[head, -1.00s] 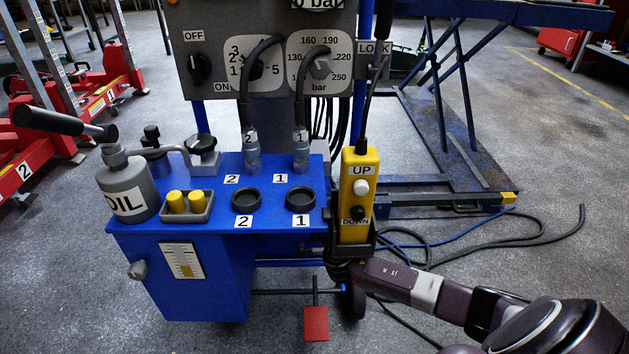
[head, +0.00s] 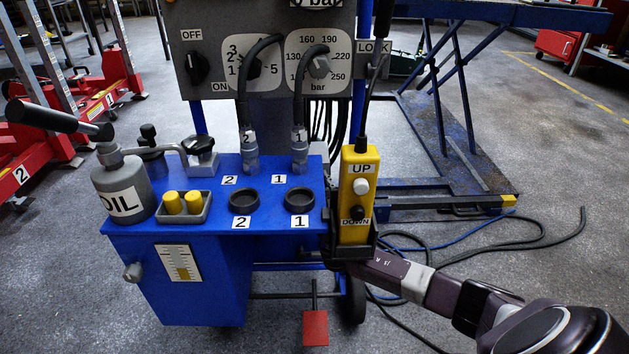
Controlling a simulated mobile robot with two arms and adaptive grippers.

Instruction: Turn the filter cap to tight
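No part is labelled as the filter cap. Two black tops stand at the back left of the blue cart top (head: 270,218): a lobed knob (head: 201,144) on a grey block, and a dark capped fitting (head: 149,138) partly hidden behind the grey oil can (head: 122,190). I cannot tell which is the filter cap or how tight either is. My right arm (head: 400,280) comes in from the lower right and ends behind the yellow pendant's black holder (head: 345,250); its gripper is hidden there. My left gripper is out of view. No gripper is seen touching either black top.
The yellow UP/DOWN pendant (head: 357,200) stands at the cart's right edge. Two black ring sockets (head: 244,200) and a grey tray (head: 184,217) with yellow caps sit at the front. Hoses hang from the grey panel (head: 215,20). A red pedal (head: 316,327) is below.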

